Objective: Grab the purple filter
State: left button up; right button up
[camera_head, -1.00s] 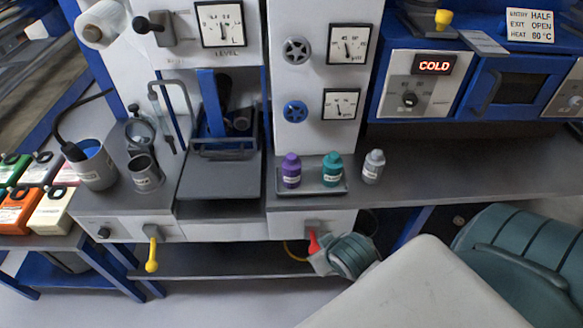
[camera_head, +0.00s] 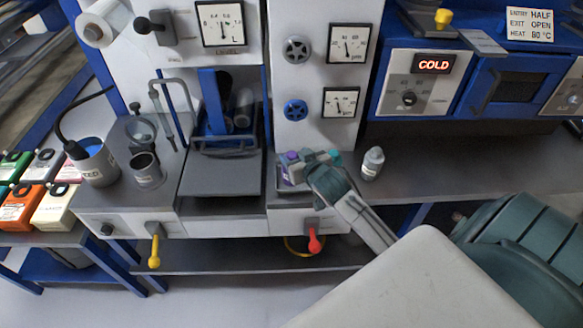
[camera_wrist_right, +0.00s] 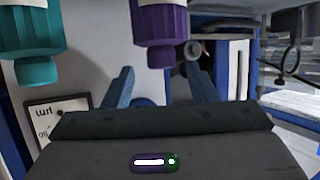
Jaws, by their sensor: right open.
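The purple filter (camera_head: 289,168) is a small capped purple bottle with a pale label, standing on a small tray (camera_head: 284,188) on the counter. My right gripper (camera_head: 308,159) is over the tray, close to it and partly covering it in the head view. In the right wrist view the picture appears upside down; the purple filter (camera_wrist_right: 160,32) shows ahead, in line with the gap between the open, empty fingers (camera_wrist_right: 160,88). I cannot tell whether they touch it. My left gripper is not in view.
A teal bottle (camera_head: 336,157) stands beside the purple one, mostly hidden by my gripper; it also shows in the wrist view (camera_wrist_right: 38,40). A grey bottle (camera_head: 372,163) stands to the right on the counter. A red-handled valve (camera_head: 313,240) sticks out below.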

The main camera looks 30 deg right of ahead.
aim_at(289, 153)
jog(key=p+x, duration=0.1)
jog(key=x, duration=0.1)
jog(key=p+x, duration=0.1)
jog(key=x, duration=0.1)
jog(key=shift+w+a+f, duration=0.1)
jog(key=shift+w+f, duration=0.1)
jog(key=shift+f, duration=0.15)
jog(key=shift+w+f, duration=0.2)
jog(key=shift+s, duration=0.1)
grip_shut()
